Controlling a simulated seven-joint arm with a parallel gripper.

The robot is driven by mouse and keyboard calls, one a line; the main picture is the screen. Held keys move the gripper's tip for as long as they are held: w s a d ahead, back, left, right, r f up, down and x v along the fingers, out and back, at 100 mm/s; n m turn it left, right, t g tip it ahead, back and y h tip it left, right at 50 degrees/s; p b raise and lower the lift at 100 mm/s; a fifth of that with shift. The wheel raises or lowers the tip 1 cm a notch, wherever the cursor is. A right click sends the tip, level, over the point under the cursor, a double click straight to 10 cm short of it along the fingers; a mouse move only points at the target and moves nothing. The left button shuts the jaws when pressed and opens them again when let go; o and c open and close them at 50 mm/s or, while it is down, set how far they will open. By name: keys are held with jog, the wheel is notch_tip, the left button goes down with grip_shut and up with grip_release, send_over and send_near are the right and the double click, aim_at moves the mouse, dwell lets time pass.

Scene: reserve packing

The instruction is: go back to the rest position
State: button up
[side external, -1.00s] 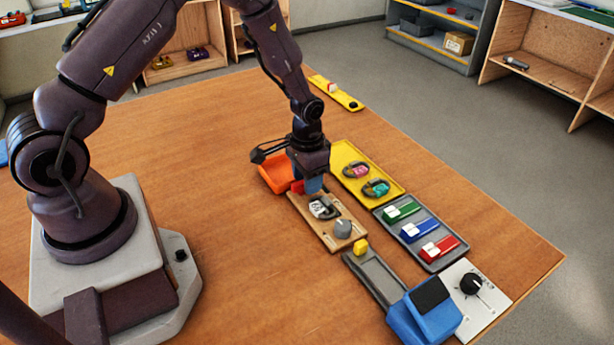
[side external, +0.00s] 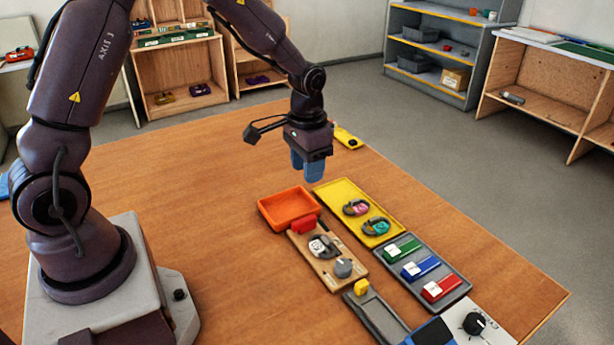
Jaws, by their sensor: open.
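My gripper (side external: 309,176) hangs in the air above the table, over the far end of the orange tray and the yellow tray. Its blue fingers point down and nothing shows between them. From this side the fingers overlap, so the gap between them is hard to see. The arm reaches over from the left, raised clear of the trays.
Below are an empty orange tray (side external: 263,213), a yellow tray (side external: 336,190) with two round items, a wooden board (side external: 327,281) with a red block and a grey knob, and a grey tray (side external: 459,293) with green, blue and red blocks.

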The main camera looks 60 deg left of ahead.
jog(key=s+d+r+t, duration=0.2)
jog(key=s+r, duration=0.7)
jog(key=s+d+r+t, duration=0.3)
jog(key=s+r, duration=0.7)
jog(key=shift+d+t, duration=0.25)
jog(key=shift+t, duration=0.05)
